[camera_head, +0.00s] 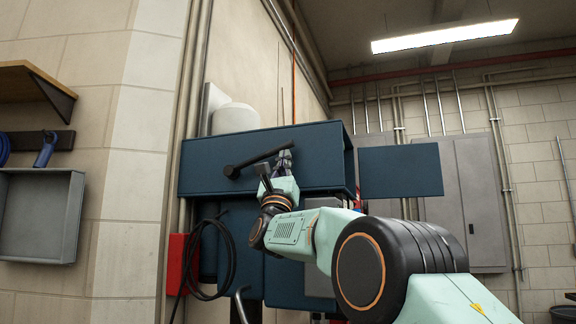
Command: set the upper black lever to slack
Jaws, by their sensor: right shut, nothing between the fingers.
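The upper black lever (258,160) is on the front of a dark blue box (215,150) in the camera_head view. Its round pivot end is at the left, and its bar slopes up to the right. My right gripper (284,160) is shut and empty at the right part of the bar, just below its free end. I cannot tell whether the fingers touch the bar. The gripper and wrist hide part of the box face below the lever. My left gripper is not in view.
A blue panel (400,171) sticks out to the right of the box. A black cable loop (231,262) and a red box (175,264) are below left. A grey tray (62,215) and a wooden shelf (28,82) are on the left wall. Grey cabinets (478,190) stand behind.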

